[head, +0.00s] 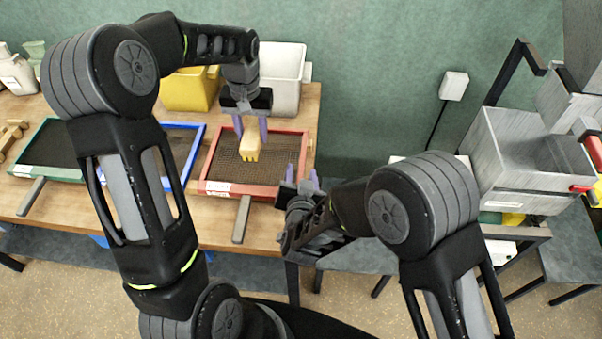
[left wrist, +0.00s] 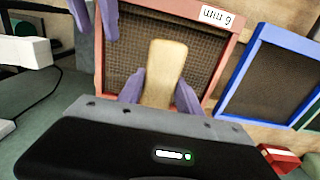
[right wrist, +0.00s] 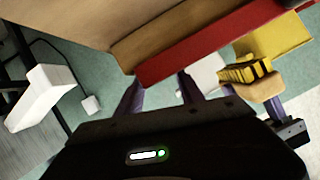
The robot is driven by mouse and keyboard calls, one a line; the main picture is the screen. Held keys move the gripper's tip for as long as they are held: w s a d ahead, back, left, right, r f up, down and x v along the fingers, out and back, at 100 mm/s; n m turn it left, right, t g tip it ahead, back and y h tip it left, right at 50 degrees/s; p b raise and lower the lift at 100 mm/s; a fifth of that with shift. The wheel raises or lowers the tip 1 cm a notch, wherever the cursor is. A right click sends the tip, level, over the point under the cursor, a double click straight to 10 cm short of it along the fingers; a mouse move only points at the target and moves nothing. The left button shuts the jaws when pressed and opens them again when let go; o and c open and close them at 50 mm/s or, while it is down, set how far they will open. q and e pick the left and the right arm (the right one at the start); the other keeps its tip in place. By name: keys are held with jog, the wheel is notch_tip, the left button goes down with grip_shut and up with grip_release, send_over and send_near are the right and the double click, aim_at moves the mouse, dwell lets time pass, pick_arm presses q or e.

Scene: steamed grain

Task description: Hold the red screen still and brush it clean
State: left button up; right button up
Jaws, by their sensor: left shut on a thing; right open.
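The red screen (head: 210,165), a red frame around brown mesh, lies flat on the wooden table; it also shows in the left wrist view (left wrist: 98,60). My left gripper (head: 250,137) is shut on the pale wooden brush (head: 250,152) over the mesh. Whether the bristles touch the mesh, I cannot tell. In the right wrist view, the brush (right wrist: 268,88) shows yellow and black stripes. My right gripper (head: 302,178) is open and empty at the screen's front right corner. Its fingertips are close to the red rail (right wrist: 190,48); contact is unclear.
Blue-framed (head: 190,160) and green-framed (head: 45,170) screens lie to the left. A yellow bin (head: 190,92) and a white bin (head: 288,75) stand behind. A grey machine (head: 520,150) stands right, beyond a gap.

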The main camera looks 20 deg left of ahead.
jog(key=shift+w, duration=0.15)
jog(key=shift+c, duration=0.4)
jog(key=c, duration=0.9)
jog(key=shift+f, duration=0.1)
grip_shut()
